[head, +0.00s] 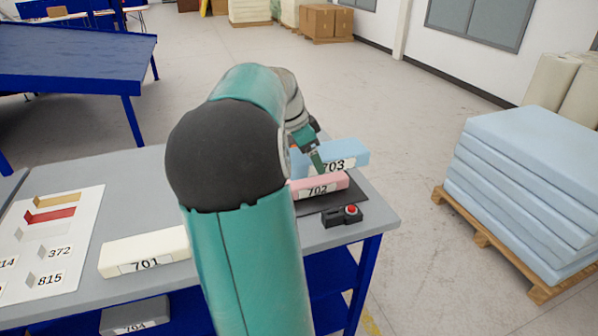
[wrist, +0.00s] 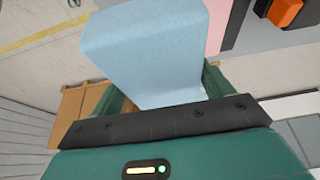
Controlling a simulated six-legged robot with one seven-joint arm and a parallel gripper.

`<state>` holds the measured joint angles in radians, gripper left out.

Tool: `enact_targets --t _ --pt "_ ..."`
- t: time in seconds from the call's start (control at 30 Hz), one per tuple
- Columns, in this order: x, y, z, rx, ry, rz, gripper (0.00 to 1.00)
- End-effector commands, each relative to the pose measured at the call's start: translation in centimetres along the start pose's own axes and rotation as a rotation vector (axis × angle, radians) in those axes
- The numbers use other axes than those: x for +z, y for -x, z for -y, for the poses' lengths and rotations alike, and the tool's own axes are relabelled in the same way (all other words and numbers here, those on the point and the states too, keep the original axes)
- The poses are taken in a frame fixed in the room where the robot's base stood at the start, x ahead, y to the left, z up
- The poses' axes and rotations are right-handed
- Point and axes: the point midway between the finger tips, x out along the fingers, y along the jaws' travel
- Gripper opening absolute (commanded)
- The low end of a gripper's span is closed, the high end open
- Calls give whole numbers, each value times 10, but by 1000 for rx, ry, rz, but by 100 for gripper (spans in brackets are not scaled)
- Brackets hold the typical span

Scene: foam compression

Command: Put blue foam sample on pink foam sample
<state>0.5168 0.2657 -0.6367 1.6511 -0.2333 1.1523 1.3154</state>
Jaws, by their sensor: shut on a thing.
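The blue foam sample (head: 348,153), labelled 703, is held in my gripper (head: 317,158), with a green finger across its front. In the wrist view the blue foam (wrist: 145,45) fills the space between the two fingers (wrist: 165,92). The pink foam sample (head: 325,186), labelled 702, lies on a dark plate on the table, nearer the camera and just below the blue foam in the head view. Its left end is hidden by my arm. A strip of pink foam (wrist: 220,22) shows right of the blue foam in the wrist view. I cannot tell the gap between them.
A small control box with a red button (head: 343,214) sits at the table's (head: 225,268) front right. A white foam sample (head: 145,250), labelled 701, lies at left beside a sample board (head: 50,245). Stacked blue foam sheets (head: 525,180) stand on a pallet at right.

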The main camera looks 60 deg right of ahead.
Motion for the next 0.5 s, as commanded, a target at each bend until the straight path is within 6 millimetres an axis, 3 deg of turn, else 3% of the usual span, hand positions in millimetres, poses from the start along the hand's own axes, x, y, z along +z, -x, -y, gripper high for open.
enact_targets --t 0.3,0.5 --pt "10 -34 63 5 1 -1 54" --pt "24 -63 90 2 4 0 54"
